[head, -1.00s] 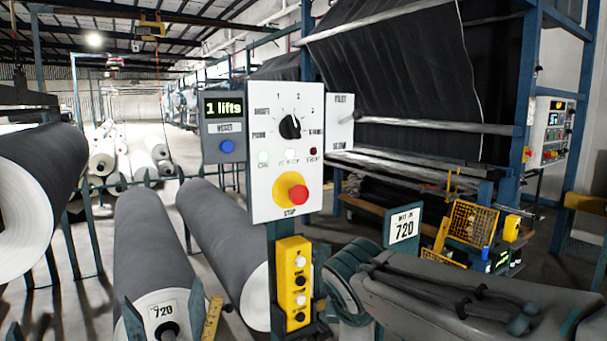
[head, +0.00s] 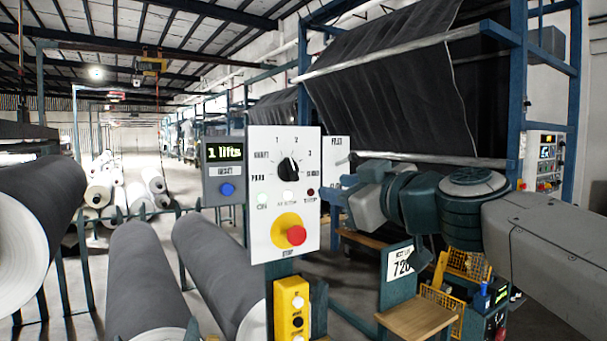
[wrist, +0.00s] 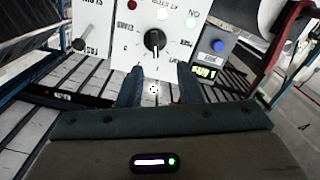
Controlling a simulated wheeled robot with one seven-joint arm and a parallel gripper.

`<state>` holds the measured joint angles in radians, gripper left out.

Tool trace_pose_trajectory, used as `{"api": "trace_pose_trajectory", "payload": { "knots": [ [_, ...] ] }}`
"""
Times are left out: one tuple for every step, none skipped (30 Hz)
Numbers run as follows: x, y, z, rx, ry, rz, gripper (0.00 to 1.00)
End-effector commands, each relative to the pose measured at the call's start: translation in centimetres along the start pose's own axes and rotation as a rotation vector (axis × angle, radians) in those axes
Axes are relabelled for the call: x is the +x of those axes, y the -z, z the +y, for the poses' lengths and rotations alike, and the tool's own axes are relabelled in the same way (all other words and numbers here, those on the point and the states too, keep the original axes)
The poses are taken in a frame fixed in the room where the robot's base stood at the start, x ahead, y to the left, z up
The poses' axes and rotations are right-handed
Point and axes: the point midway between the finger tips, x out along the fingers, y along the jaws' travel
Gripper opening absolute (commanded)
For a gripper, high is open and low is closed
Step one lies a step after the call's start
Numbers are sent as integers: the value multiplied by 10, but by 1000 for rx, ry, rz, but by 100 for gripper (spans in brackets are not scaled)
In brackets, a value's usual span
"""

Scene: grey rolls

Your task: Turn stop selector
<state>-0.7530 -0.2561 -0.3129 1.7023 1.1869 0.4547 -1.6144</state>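The selector (head: 288,167) is a black knob with a white line on the white control panel (head: 262,215). Its line points roughly up, near the 2 mark. The knob also shows upside down in the wrist view (wrist: 154,41), its line pointing down. A red stop button (head: 296,235) on a yellow disc sits lower on the panel. My gripper (head: 345,188) is at the panel's right edge in the head view, its tips hard to make out. In the wrist view my gripper (wrist: 159,86) has its two fingers apart with nothing between them; the knob appears beyond the gap, untouched.
A yellow button box (head: 292,300) hangs below. Grey rolls (head: 150,285) lie at left.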

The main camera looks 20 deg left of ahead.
Motion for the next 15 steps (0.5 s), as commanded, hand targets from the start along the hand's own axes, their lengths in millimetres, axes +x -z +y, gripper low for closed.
{"api": "trace_pose_trajectory", "payload": {
  "knots": [
    [-2, 4, 4, 9, -11, 14, 33],
    [-2, 6, 6, 13, -16, 19, 33],
    [-2, 7, 7, 15, -20, 23, 33],
    [-1, 8, 8, 17, -22, 25, 33],
    [1, 8, 8, 18, -23, 26, 33],
    [4, 8, 9, 19, -23, 25, 33],
    [7, 8, 9, 19, -23, 24, 33],
    [11, 8, 9, 19, -23, 24, 33],
    [17, 8, 9, 19, -22, 23, 33],
    [22, 9, 9, 18, -22, 23, 33],
    [28, 9, 9, 19, -22, 22, 33],
    [35, 9, 9, 19, -21, 22, 33],
    [41, 10, 9, 19, -20, 22, 33],
    [47, 10, 9, 19, -20, 22, 33],
    [55, 10, 9, 18, -21, 22, 33]
  ]
}}
